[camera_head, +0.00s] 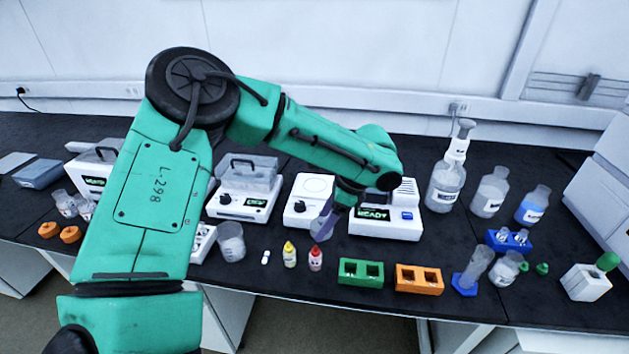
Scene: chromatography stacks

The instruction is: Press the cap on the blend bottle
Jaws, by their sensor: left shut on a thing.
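My left gripper (328,219) reaches in over the front middle of the bench, pointing down. It is shut on a small, pale, translucent vessel (320,229), held in front of the white stirrer-like unit; the fingers partly hide it, and I cannot tell whether it touches the bench. No label names the blend bottle, so I cannot tell which bottle it is. An open-looking clear bottle (505,269) stands at the front right, with a small green cap (542,268) lying beside it. My right gripper is not in view.
A green rack (360,273) and an orange rack (418,278) stand along the front edge. A yellow-topped dropper bottle (289,254) and a red one (315,258) stand left of them. The READY unit (400,225) is behind. Several large bottles stand at the back right.

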